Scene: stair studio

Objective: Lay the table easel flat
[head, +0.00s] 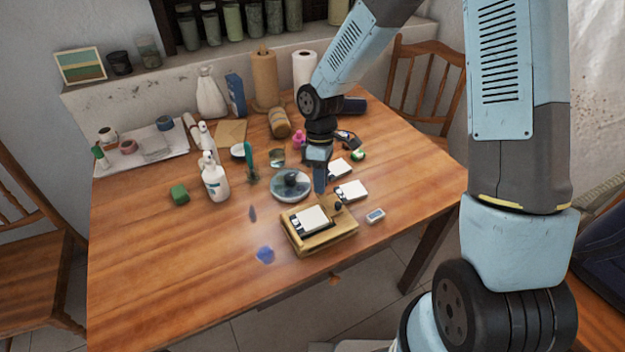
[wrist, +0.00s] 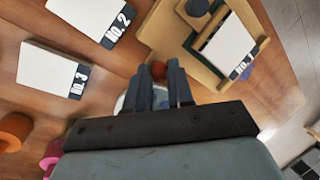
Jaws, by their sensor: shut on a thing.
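The table easel (head: 333,241) is a low light-wood stand near the table's front edge, bearing a white canvas board (head: 309,219). In the wrist view, the easel (wrist: 160,33) is at upper right and its board (wrist: 228,46) reads "No. 1". The easel's frame looks low; I cannot tell its exact tilt. My gripper (head: 320,190) points down at the easel's back edge. In the wrist view, my gripper (wrist: 160,76) is shut on a small red-brown knob (wrist: 158,69), partly hidden between the fingers. Whether the knob joins the easel is unclear.
Boards No. 2 (wrist: 90,15) and No. 3 (wrist: 48,70) lie beside the easel. A round dish (head: 283,194) with a dark lump, a white eraser-like block (head: 375,215) and a blue smear (head: 265,254) are close by. The front-left tabletop is mostly clear.

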